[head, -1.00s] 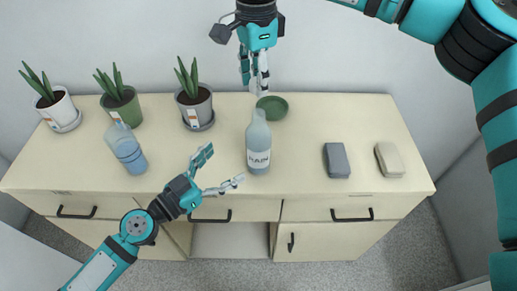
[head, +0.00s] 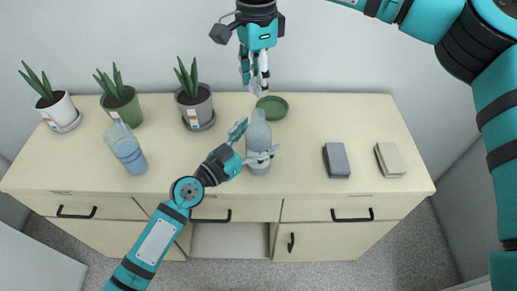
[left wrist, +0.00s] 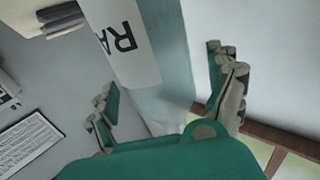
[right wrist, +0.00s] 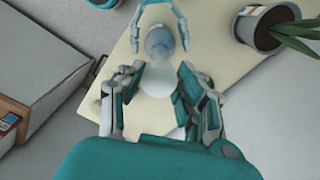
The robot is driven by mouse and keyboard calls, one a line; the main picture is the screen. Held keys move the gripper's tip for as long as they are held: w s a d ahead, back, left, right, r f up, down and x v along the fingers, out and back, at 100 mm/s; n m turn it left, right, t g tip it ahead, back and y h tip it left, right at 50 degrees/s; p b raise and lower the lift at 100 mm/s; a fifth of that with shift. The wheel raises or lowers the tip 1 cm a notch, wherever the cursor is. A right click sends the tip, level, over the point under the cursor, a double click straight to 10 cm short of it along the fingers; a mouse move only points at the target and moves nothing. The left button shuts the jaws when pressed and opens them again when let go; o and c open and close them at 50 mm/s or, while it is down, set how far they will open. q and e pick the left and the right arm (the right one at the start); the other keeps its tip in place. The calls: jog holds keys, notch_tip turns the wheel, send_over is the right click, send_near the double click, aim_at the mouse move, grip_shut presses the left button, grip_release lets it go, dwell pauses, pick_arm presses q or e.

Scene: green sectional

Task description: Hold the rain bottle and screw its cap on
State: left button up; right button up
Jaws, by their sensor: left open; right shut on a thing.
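The rain bottle (head: 258,130), pale blue with a white "RAIN" label, stands upright on the cabinet top. The label also shows in the left wrist view (left wrist: 124,42). My left gripper (head: 261,137) is open, with its fingers on either side of the bottle and not closed on it. My right gripper (head: 258,84) points down above and slightly behind the bottle. It is shut on a whitish, see-through cap (right wrist: 157,79), mostly hidden by the fingers in the head view. The cap is apart from the bottle top.
A green dish (head: 273,102) lies just behind the bottle. A second blue bottle (head: 128,150) and several potted plants (head: 196,103) stand to the left. A dark grey block (head: 337,160) and a beige block (head: 390,160) lie to the right.

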aim_at(257, 113)
pick_arm(q)
jog(key=shift+w+d, duration=0.15)
jog(key=c, duration=1.8)
pick_arm(e)
jog(key=shift+f, duration=2.5)
jog(key=shift+f, duration=0.85)
jog(key=shift+f, duration=0.6)
pick_arm(q)
grip_shut()
